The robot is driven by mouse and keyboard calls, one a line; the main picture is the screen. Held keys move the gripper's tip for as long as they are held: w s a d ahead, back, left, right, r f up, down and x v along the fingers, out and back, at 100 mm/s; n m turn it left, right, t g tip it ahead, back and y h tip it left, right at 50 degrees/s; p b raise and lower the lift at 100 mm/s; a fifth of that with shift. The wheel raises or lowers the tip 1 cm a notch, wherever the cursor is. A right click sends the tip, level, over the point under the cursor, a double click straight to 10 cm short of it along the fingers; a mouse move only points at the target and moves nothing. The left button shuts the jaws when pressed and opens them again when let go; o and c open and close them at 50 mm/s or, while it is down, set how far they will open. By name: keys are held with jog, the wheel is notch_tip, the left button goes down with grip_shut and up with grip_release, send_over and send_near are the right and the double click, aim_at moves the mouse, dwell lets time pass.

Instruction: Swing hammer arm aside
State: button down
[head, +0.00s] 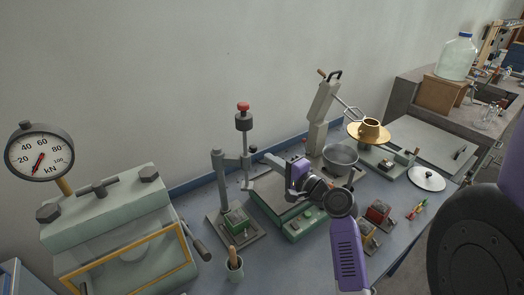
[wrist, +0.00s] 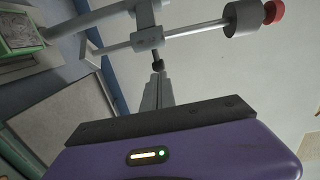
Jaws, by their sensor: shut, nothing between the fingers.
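The hammer arm (head: 232,161) reaches right from a grey post (head: 219,183). It carries an upright rod with a dark weight (head: 243,123) and a red knob (head: 243,107) on top. A small dark knob (head: 253,149) is at the arm's outer end. A green mould (head: 236,219) sits on the base below. My gripper (head: 268,157) is shut and empty, just right of the small knob. In the wrist view my shut fingers (wrist: 158,82) point at this knob (wrist: 157,64), very close to it; I cannot tell whether they touch. The arm's block (wrist: 148,38) is just beyond.
A mixer (head: 322,105) with a metal bowl (head: 341,158) stands right of my gripper. A green scale (head: 305,224) is below my arm. The wall is close behind.

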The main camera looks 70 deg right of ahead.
aim_at(256, 150)
jog(key=shift+p+x, duration=0.6)
jog(key=shift+x, duration=1.8)
jog(key=shift+d+f+b, duration=0.1)
jog(key=shift+b, duration=0.2)
jog(key=w+d+n+t+y+b, duration=0.2)
jog(key=w+d+n+y+b, duration=0.2)
jog(key=y+b, duration=0.3)
jog(key=shift+w+d+n+y+b, duration=0.4)
jog(key=shift+w+n+b, duration=0.3)
jog(key=shift+w+b, duration=0.15)
jog(key=shift+s, duration=0.15)
